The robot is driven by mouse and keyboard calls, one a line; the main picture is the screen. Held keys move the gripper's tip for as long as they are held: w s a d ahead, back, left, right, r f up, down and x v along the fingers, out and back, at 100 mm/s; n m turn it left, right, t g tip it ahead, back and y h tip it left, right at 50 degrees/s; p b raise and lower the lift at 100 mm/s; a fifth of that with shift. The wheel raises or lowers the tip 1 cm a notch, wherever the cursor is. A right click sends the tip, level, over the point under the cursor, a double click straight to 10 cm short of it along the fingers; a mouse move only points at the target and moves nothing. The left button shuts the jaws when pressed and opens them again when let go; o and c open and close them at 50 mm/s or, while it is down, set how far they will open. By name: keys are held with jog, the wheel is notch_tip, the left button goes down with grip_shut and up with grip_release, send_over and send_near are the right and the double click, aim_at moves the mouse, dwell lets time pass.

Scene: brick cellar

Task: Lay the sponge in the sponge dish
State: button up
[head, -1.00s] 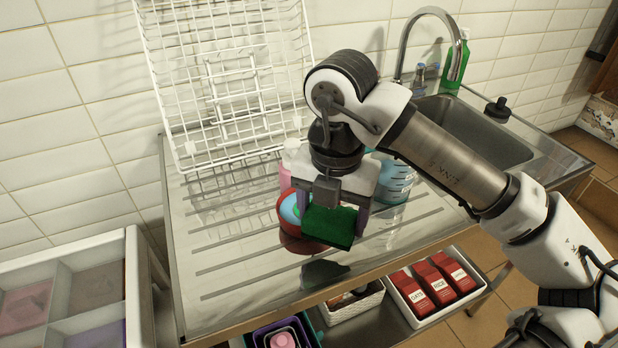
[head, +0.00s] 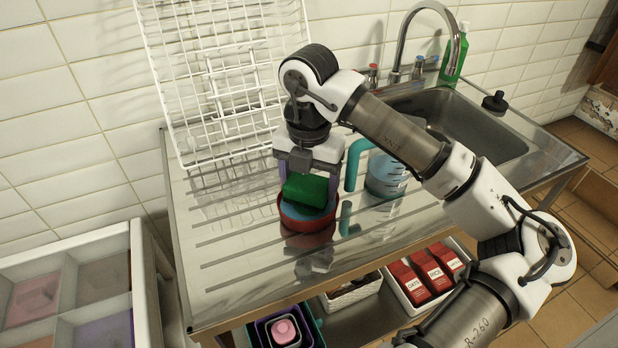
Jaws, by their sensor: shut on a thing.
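My gripper (head: 308,186) is shut on a green sponge (head: 306,191), one finger at each side of it. The sponge is over a round red dish (head: 306,226) with a light blue inside, which stands on the steel draining board. The sponge covers the back part of the dish's opening; some blue shows in front of and below it. I cannot tell whether the sponge touches the dish. I take this round dish to be the sponge dish.
A clear jug (head: 386,178) with a teal handle stands just right of the gripper. A white wire rack (head: 225,75) leans at the back. The sink (head: 470,125) and tap are to the right. The board's left part is clear. Boxes and baskets sit on the shelf below.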

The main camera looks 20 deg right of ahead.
aim_at(309, 180)
jog(key=shift+f, duration=0.25)
jog(key=o, duration=0.9)
jog(key=shift+r, duration=0.1)
jog(key=shift+o, duration=0.2)
notch_tip(309, 180, up, 12)
jog(key=b, duration=0.1)
jog(key=shift+r+b, duration=0.2)
jog(key=shift+b, duration=0.15)
